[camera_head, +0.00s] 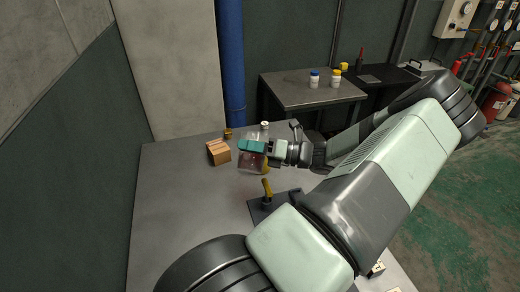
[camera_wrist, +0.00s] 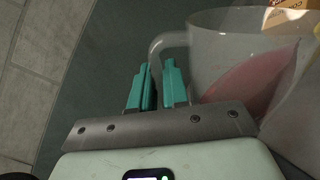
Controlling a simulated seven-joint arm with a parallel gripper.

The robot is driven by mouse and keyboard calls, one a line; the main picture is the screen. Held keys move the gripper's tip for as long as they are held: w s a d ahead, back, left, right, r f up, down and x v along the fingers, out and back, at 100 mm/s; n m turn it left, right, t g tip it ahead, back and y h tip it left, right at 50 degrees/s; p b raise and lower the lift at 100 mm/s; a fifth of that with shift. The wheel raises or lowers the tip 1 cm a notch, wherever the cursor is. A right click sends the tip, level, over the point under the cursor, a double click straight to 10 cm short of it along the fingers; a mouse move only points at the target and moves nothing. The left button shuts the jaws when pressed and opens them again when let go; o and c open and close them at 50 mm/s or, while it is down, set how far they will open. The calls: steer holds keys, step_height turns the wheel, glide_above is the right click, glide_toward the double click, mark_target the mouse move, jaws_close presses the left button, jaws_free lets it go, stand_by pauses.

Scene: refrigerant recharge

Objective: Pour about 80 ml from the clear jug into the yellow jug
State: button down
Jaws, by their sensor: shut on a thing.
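The clear jug (camera_wrist: 232,60) holds pinkish liquid, which lies slanted across it in the wrist view. My gripper (camera_wrist: 157,80) has its teal fingers shut on the jug's handle. In the head view the clear jug (camera_head: 250,162) is just beneath and beside my gripper (camera_head: 254,146), over the table. A pale yellow form, probably the yellow jug (camera_head: 265,166), shows right beside the clear jug, partly hidden by it and my gripper. I cannot tell whether they touch or whether liquid is flowing.
A cardboard box (camera_head: 218,152) stands left of the jugs on the grey table (camera_head: 165,215). A small dark-yellow can (camera_head: 228,133) and a white-topped bottle (camera_head: 264,126) stand behind. A yellow handle (camera_head: 266,188) rises from a dark plate in front. The table's left side is clear.

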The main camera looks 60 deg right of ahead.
mark_target(251, 134)
steer(key=shift+w+d+r+m, duration=0.1)
steer(key=shift+d+r+m, duration=0.35)
steer(key=shift+m, duration=0.25)
steer(key=shift+w+d+r+m+p, duration=0.1)
steer(key=shift+d+r+m+p, duration=0.15)
steer(key=shift+r+m, duration=0.2)
steer(key=shift+w+d+m, duration=0.2)
steer(key=shift+d+m, duration=0.45)
steer(key=shift+m, duration=0.2)
stand_by(1.3)
steer(key=shift+d+r+p, duration=0.1)
steer(key=shift+d+p, duration=0.1)
steer(key=shift+p, duration=0.1)
steer(key=shift+s+a, duration=0.1)
steer(key=shift+a, duration=0.2)
steer(key=a+n, duration=0.1)
steer(key=a+f+n, duration=0.1)
steer(key=shift+s+f+n, duration=0.1)
steer(key=shift+s+n, duration=0.1)
steer(key=shift+n, duration=0.2)
steer(key=shift+s+a+f+n, duration=0.1)
steer(key=shift+a+f+n, duration=0.1)
steer(key=shift+f+n, duration=0.25)
steer(key=shift+s+a+f+n+y, duration=0.15)
steer(key=shift+a+n, duration=0.2)
steer(key=shift+n, duration=0.35)
steer(key=shift+s+a+f+n+y, duration=0.15)
steer(key=shift+a+n, duration=0.15)
steer(key=shift+n, duration=0.35)
